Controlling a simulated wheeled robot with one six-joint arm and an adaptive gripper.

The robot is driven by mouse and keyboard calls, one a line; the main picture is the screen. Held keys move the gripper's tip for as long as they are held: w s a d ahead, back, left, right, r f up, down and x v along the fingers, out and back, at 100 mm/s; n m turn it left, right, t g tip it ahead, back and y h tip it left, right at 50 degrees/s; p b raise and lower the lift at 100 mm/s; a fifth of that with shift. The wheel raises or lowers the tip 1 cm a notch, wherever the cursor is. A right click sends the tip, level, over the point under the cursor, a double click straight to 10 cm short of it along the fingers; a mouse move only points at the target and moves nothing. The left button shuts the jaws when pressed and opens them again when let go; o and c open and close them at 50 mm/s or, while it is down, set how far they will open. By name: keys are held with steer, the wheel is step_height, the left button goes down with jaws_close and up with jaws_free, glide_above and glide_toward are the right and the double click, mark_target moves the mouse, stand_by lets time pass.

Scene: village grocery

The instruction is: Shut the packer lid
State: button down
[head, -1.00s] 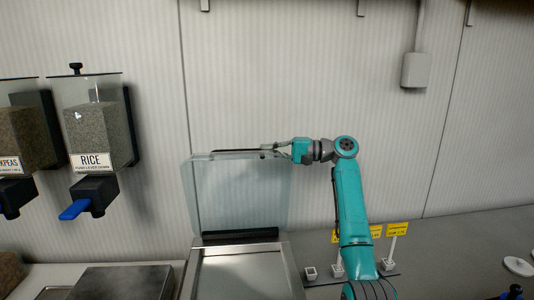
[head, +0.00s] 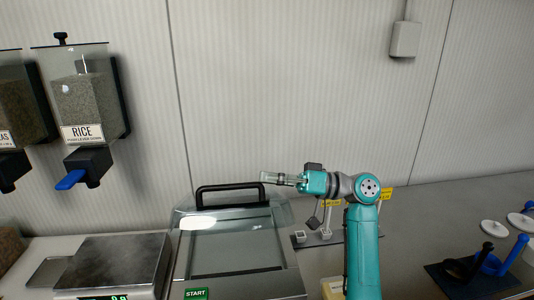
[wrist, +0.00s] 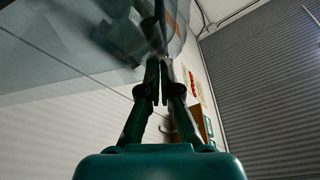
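The packer (head: 180,275) stands on the counter with a steel top and a green START button. Its clear lid (head: 283,213) is tilted well down over the top, no longer upright; I cannot tell how wide the remaining gap is. The black lid handle (head: 230,187) stands at the lid's edge. My gripper (head: 264,178) is just above the handle's right end; contact is unclear. In the wrist view my gripper (wrist: 161,75) has its fingers close together with nothing clearly between them. The clear lid also shows at upper left there (wrist: 60,40).
A scale (head: 120,262) stands left of the packer, under the rice dispenser (head: 82,100). A dark stand with blue and black handles (head: 475,275) and white discs (head: 494,227) are farther right.

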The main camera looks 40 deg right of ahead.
mark_target(274, 222)
steer(key=s+a+f+n, duration=0.1)
steer(key=f, duration=0.1)
steer(key=s+a+f+n, duration=0.1)
steer(key=s+f, duration=0.1)
steer(key=f, duration=0.1)
steer(key=s+a+f+n+y, duration=0.1)
steer(key=f+n, duration=0.1)
steer(key=f, duration=0.1)
steer(key=shift+s+a+g, duration=0.1)
steer(key=shift+s+g, duration=0.2)
steer(key=shift+s, duration=0.05)
steer(key=shift+s+a+f, duration=0.15)
steer(key=shift+s+f, duration=0.05)
steer(key=shift+f, duration=0.35)
steer(key=shift+s+a+f, duration=0.1)
steer(key=shift+s+f, duration=0.05)
steer(key=shift+f, duration=0.4)
steer(key=shift+f, duration=0.15)
steer(key=shift+s+d, duration=0.1)
